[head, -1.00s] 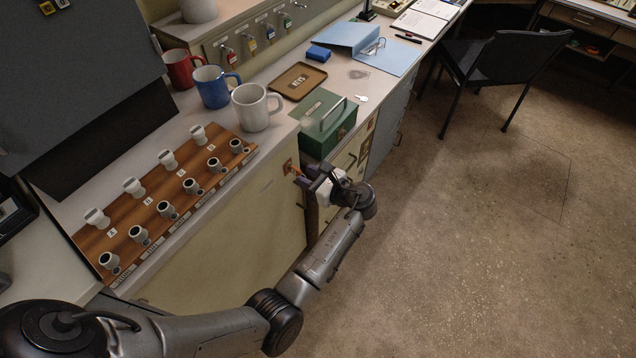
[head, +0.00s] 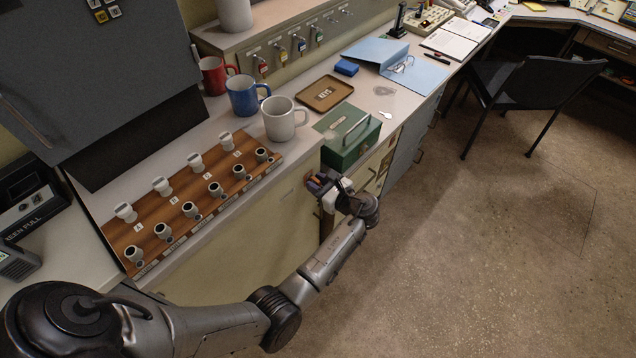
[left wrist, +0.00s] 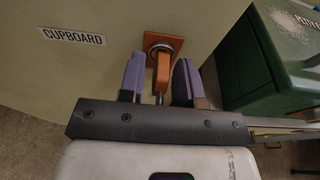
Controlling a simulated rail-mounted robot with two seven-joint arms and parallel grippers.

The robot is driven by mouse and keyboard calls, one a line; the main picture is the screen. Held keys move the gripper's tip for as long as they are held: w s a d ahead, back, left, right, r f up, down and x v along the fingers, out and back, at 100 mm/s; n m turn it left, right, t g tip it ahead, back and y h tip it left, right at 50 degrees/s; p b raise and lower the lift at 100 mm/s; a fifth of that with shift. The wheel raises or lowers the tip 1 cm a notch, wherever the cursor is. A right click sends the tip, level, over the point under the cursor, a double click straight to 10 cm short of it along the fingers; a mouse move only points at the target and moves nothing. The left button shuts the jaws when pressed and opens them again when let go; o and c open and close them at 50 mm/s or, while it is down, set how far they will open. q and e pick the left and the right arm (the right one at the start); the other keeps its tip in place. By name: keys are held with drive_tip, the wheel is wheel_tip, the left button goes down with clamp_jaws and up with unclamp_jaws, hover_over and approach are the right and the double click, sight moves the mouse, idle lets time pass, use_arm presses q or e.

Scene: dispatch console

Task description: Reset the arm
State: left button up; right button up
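My left arm reaches in from the left in the head view. Its gripper (head: 317,184) is at the cream cupboard front (head: 268,222), just below the green box. In the left wrist view, the purple-padded fingers of the left gripper (left wrist: 159,80) stand apart, one on each side of an orange key-like handle (left wrist: 162,70). The handle projects from a round lock on an orange square plate (left wrist: 174,43). The fingers do not appear closed on it; whether the right finger touches it, I cannot tell. My right gripper is not in view.
The green metal box (head: 350,140) stands at the counter edge above the gripper. A wooden board (head: 150,212) with several grey knobs and three mugs, the nearest white (head: 282,120), are on the counter. Open floor (head: 480,250) lies to the right, with a dark chair (head: 530,85).

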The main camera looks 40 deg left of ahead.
use_arm(q)
clamp_jaws()
idle(0.3)
drive_tip(key=shift+r+m+p, duration=0.15)
drive_tip(key=shift+m+p, duration=0.35)
drive_tip(key=shift+p, duration=0.7)
drive_tip(key=shift+a+m+g+p, duration=0.1)
drive_tip(key=shift+m+g+p, duration=0.4)
drive_tip(key=shift+p, duration=0.65)
drive_tip(key=shift+m+p, duration=0.3)
